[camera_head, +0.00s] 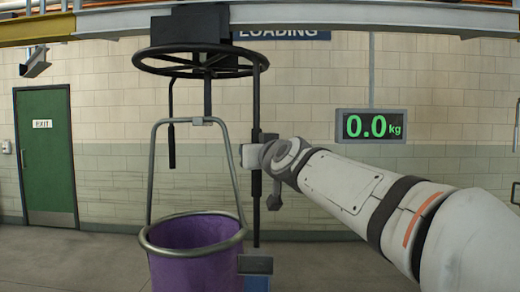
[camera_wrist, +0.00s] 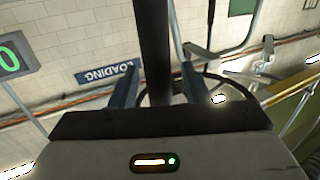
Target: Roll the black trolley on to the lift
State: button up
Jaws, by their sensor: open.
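The black trolley (camera_head: 190,24) sits at the overhead rail, with a black ring (camera_head: 150,62) below it. A long black bar (camera_head: 256,215) hangs from the ring's right side. It also shows in the wrist view (camera_wrist: 153,40). My gripper (camera_head: 256,158) is at this bar, about midway down. In the wrist view its two fingers (camera_wrist: 158,88) are apart, one on each side of the bar, with gaps showing. A purple bag (camera_head: 195,262) with a grey rim and hoop hangs below the trolley. I cannot tell which part is the lift.
The overhead rail (camera_head: 390,16) runs across the top. A display (camera_head: 371,126) on the wall reads 0.0 kg, near a LOADING sign (camera_head: 282,34). A green exit door (camera_head: 46,155) is at left. A shorter black bar (camera_head: 171,140) hangs left. The floor at left is clear.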

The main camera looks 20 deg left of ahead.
grip_shut()
dwell(0.5)
